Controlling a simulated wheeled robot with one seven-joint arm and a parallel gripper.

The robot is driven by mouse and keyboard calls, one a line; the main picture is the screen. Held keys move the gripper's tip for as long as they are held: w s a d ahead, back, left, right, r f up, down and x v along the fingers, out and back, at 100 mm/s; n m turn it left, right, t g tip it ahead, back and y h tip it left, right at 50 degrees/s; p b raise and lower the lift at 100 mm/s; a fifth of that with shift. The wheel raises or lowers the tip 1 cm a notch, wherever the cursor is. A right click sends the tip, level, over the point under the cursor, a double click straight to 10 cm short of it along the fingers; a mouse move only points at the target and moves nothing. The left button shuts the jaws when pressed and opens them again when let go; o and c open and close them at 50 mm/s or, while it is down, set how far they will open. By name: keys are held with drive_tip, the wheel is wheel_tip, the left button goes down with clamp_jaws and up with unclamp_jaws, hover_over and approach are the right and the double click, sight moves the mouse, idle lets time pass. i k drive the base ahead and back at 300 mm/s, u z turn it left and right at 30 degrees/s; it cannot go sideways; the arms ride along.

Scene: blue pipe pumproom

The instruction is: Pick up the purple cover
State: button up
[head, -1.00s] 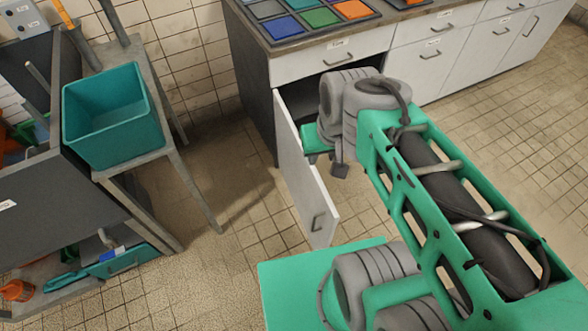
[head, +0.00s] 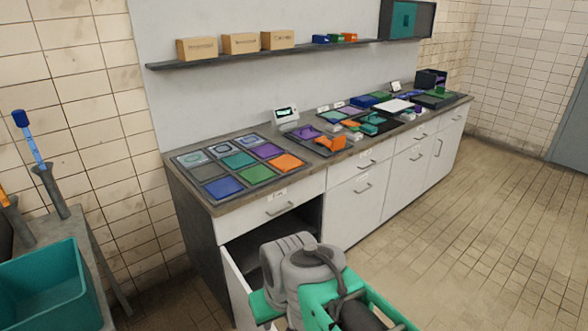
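Several purple pieces lie on the counter, and I cannot tell which is the cover. A flat purple square (head: 267,151) sits in the back right part of a tray of coloured squares at the counter's near left end. A second flat purple piece (head: 307,132) lies further right on a dark tray. A third, paler purple piece (head: 350,110) lies beyond it. My arm shows at the bottom centre, in front of the open cabinet, but my gripper is not visible.
The counter (head: 215,207) runs away to the right, crowded with coloured parts. A cabinet door (head: 238,292) stands open below its near end. A shelf (head: 225,60) holds boxes. A teal bin (head: 45,290) is at left. The floor at right is clear.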

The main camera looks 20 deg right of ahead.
sight(306, 134)
drive_tip(key=k, duration=1)
drive_tip(key=z, duration=1.2)
drive_tip(key=i, duration=3.75)
drive_tip(key=u, duration=3.2)
drive_tip(key=i, duration=0.55)
